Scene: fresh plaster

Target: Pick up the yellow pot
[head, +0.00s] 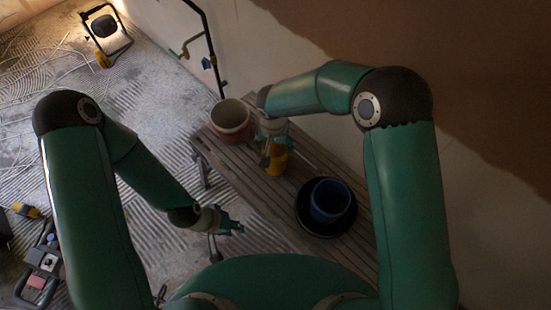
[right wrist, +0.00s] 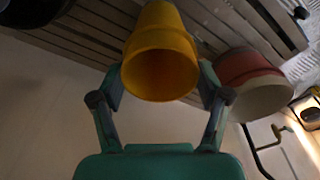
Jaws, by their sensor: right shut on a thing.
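The yellow pot (head: 277,158) is at the middle of the slatted wooden bench (head: 262,190) in the head view, partly covered by my right gripper (head: 270,150). In the right wrist view the yellow pot (right wrist: 160,60) sits between the two fingers of my right gripper (right wrist: 162,85), which are shut on its sides. I cannot tell whether the pot touches the bench. My left gripper (head: 232,226) is empty beside the bench's left edge, above the floor; its fingers are too small to judge.
A red and cream pot (head: 231,121) stands on the bench left of the yellow pot. A dark blue pot (head: 331,201) stands in a black dish (head: 312,222) nearer me. A wall runs along the right. A work lamp (head: 104,28) is on the ridged floor.

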